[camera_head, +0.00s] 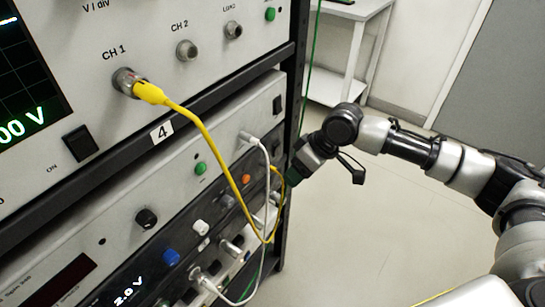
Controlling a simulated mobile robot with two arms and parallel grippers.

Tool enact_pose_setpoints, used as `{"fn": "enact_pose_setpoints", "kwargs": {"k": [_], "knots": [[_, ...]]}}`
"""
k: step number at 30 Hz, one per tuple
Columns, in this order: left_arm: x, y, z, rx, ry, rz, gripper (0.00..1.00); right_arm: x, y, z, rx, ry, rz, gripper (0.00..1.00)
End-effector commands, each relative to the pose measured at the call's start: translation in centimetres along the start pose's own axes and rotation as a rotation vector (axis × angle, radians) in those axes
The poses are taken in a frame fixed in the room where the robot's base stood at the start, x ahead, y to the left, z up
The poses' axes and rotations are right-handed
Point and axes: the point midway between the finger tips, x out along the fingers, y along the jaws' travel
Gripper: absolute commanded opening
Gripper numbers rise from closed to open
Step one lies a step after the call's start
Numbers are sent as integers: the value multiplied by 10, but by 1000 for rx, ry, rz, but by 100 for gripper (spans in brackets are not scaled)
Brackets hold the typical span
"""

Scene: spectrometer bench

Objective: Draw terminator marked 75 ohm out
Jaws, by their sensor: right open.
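No label reading 75 ohm is legible, so I cannot tell which part is that terminator. Small metal cylindrical fittings (231,249) stick out from the lower panels of the rack, partly hidden by cables. My right gripper (293,177) is at the right edge of the rack, beside the lower instruments, pointing left and down toward them. It is open; its fingertips are small and dark, and I cannot make out anything between them. My left gripper is not in view.
A yellow cable (205,130) runs from CH 1 down across the lower panels. A white cable (268,165) loops in front of the fittings. A green cable (311,60) hangs by the rack post. The floor (345,250) right of the rack is clear; a white table (345,50) stands behind.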

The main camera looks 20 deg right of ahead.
Motion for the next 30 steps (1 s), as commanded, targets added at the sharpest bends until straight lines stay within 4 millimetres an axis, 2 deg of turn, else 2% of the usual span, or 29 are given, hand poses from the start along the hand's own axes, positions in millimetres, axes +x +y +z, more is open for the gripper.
{"fn": "enact_pose_setpoints", "kwargs": {"k": [5, 18, 24, 30], "knots": [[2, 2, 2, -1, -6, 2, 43, 14, 1, 2, 5, -8, 0, 54], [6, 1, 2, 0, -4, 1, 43, 89, 1, 2, 2, -5, 0, 54], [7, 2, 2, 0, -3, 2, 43, 105, 1, 2, 2, -4, 1, 54], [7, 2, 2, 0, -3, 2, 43, 108, 1, 2, 1, -4, 2, 54]]}}
